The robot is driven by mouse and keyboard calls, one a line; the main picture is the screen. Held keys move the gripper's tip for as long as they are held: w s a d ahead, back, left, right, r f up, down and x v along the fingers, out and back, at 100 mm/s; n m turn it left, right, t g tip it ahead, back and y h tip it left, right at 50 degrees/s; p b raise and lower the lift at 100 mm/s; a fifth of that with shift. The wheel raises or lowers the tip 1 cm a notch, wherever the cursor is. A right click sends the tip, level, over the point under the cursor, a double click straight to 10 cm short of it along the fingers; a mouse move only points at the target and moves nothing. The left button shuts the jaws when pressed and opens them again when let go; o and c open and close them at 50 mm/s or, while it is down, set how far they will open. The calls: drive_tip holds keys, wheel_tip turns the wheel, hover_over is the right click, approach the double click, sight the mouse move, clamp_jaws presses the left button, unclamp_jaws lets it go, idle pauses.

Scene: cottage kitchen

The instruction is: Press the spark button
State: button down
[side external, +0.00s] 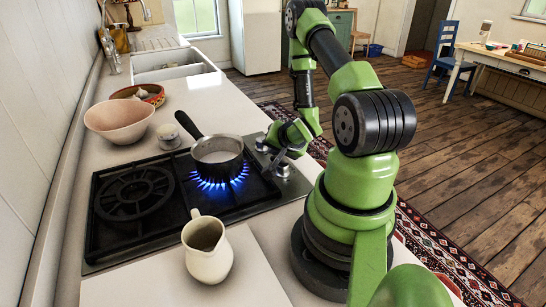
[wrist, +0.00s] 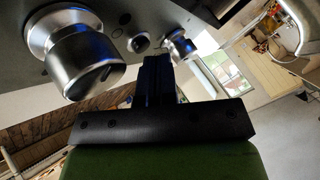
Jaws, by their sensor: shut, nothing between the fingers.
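The spark button appears to be the small pale round piece (wrist: 139,43) between two metal knobs on the hob's control strip in the wrist view. My gripper (wrist: 158,60) is shut, its dark fingers together and empty. Their tips are close to the button, a little to its right in that picture; I cannot tell whether they touch the panel. In the side view my gripper (side external: 272,166) is low over the control strip, and the button cannot be made out there. A large knob (wrist: 75,55) stands left of the button and a smaller-looking knob (wrist: 181,47) stands right of it.
A saucepan (side external: 217,157) with pale contents sits over a lit blue flame (side external: 215,183), near my gripper. A cream jug (side external: 207,250) stands at the front. A pink bowl (side external: 120,120) and a small pot (side external: 168,136) stand behind the hob. The other burner (side external: 133,193) is unlit.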

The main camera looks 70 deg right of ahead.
sight(275, 157)
drive_tip(key=shift+r, duration=0.2)
drive_tip(key=shift+r, duration=3)
drive_tip(key=shift+w+r, duration=0.15)
drive_tip(key=w+a+r+n+y, duration=0.1)
drive_tip(key=w+a+r+n, duration=0.15)
drive_tip(key=a+r, duration=0.45)
drive_tip(key=w+a+r+n+y, duration=0.1)
drive_tip(key=w+a+r+n, duration=0.1)
drive_tip(key=a+r+n, duration=0.5)
drive_tip(key=s+a+r+n+y, duration=0.1)
drive_tip(key=s+a+r+y, duration=0.2)
drive_tip(key=s+a+r, duration=0.1)
drive_tip(key=s+a+r+n+y, duration=0.2)
drive_tip(key=s+a+r, duration=0.2)
drive_tip(key=a, duration=0.5)
drive_tip(key=shift+s+r+y, duration=0.2)
drive_tip(key=shift+s+y, duration=0.2)
drive_tip(key=shift+s, duration=0.75)
